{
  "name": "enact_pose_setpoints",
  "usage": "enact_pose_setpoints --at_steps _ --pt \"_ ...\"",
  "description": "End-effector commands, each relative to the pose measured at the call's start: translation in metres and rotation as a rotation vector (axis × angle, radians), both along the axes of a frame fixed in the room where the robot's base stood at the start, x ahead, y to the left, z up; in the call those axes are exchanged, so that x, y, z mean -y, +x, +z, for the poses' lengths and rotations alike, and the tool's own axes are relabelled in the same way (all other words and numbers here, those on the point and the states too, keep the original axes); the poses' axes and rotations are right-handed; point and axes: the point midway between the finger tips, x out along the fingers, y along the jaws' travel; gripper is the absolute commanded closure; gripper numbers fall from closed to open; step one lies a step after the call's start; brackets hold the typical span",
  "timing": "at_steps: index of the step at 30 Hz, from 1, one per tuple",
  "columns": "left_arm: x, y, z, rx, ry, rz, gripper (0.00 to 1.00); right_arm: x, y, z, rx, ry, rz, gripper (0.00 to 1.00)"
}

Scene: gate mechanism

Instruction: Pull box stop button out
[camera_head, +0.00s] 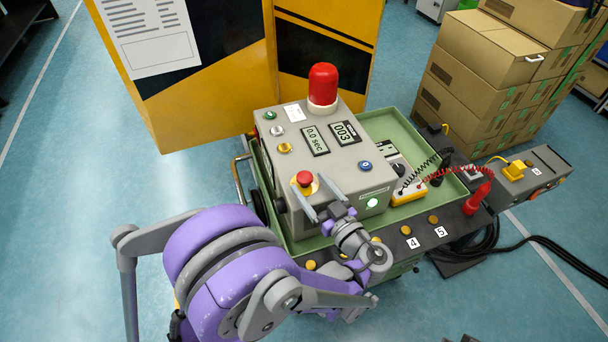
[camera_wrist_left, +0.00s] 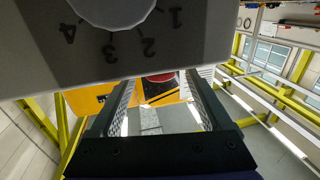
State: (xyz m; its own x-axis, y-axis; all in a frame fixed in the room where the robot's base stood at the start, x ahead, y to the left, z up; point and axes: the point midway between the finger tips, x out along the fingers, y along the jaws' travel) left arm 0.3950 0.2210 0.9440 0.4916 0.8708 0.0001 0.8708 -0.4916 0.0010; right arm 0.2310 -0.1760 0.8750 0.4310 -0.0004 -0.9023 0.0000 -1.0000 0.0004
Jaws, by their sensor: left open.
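The red stop button (camera_head: 304,178) sits on a yellow base on the sloped top of the grey control box (camera_head: 348,152), near its front left corner. My left gripper (camera_head: 309,181) is open, with its two fingers reaching up to either side of the button. In the left wrist view, the red button (camera_wrist_left: 160,77) shows between the far ends of the two fingers of my left gripper (camera_wrist_left: 160,80), partly hidden by a grey panel. I cannot tell whether the fingers touch it. My right gripper is not in view.
A red dome lamp (camera_head: 323,84) stands at the box's back. The box rests in a green tray (camera_head: 386,122) beside a multimeter (camera_head: 404,180). In the left wrist view, a grey panel with a numbered dial (camera_wrist_left: 111,10) fills the top. Cartons (camera_head: 480,75) stand behind right.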

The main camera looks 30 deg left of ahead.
Motion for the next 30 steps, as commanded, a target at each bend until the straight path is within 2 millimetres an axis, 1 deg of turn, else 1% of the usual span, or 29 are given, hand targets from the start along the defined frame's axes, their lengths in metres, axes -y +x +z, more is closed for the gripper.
enact_pose_setpoints --at_steps 1,6,10,18,23,27,29,30 --pt "-0.009 0.004 0.001 0.000 0.001 0.005 0.19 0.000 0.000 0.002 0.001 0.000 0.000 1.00" --pt "-0.026 0.014 0.000 0.000 0.000 0.003 0.19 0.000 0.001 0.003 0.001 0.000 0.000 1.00" --pt "-0.032 0.017 0.000 -0.001 0.000 0.001 0.19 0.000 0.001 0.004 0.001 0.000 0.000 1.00" --pt "-0.032 0.018 0.000 -0.001 0.000 0.000 0.19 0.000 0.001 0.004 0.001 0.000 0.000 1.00" --pt "-0.032 0.018 0.000 -0.001 0.000 0.000 0.47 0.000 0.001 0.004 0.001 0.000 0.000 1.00" --pt "-0.032 0.018 0.000 -0.001 0.000 0.000 0.72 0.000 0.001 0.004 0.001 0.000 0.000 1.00" --pt "-0.032 0.018 0.000 -0.001 0.000 0.000 0.83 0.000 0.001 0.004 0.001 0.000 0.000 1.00" --pt "-0.032 0.018 0.000 -0.001 0.000 0.000 0.91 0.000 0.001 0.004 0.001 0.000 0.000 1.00"
